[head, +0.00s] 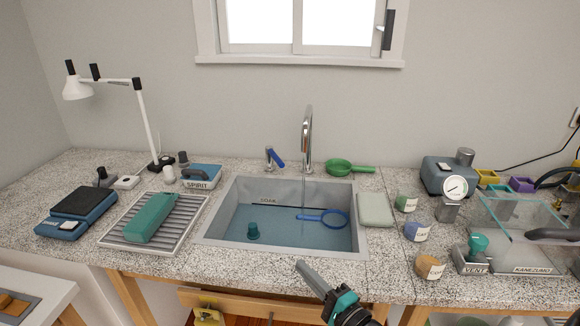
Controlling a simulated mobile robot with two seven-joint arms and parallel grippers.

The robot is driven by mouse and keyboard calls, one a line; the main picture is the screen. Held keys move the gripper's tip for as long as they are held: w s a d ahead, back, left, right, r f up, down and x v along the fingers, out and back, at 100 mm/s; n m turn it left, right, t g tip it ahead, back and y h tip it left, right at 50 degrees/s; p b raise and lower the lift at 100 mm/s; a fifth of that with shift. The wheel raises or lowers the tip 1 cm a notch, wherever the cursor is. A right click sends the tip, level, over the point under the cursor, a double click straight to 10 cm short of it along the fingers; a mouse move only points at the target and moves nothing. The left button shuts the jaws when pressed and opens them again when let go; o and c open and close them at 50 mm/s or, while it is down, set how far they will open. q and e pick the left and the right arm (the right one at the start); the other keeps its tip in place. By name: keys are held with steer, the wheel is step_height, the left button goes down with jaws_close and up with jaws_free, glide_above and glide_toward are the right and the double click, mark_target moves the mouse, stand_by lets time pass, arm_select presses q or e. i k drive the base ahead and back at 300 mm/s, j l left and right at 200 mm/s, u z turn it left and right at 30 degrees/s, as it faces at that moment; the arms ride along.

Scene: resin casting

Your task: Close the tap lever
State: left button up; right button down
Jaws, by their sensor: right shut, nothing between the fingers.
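The chrome gooseneck tap (308,132) stands behind the sink. A thin stream of water (303,190) seems to run from its spout into the basin. The blue tap lever (276,158) sits on a short chrome post left of the spout and is tilted. The sink (228,215) holds blue-looking water, with a blue strainer (335,218) and a teal stopper (253,231) in it. My right gripper (300,265) is shut and empty in front of the sink's front edge, well apart from the lever. My left gripper is not in view.
A green strainer (350,168) lies right of the tap. A drying rack (117,237) and a SPIRIT-labelled container (200,179) are to the left. Labelled jars (416,232), a gauge (455,189) and a clear chamber (520,220) stand to the right. The space above the sink is mostly free.

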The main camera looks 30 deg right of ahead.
mark_target(269, 150)
steer(key=i+l, duration=1.05)
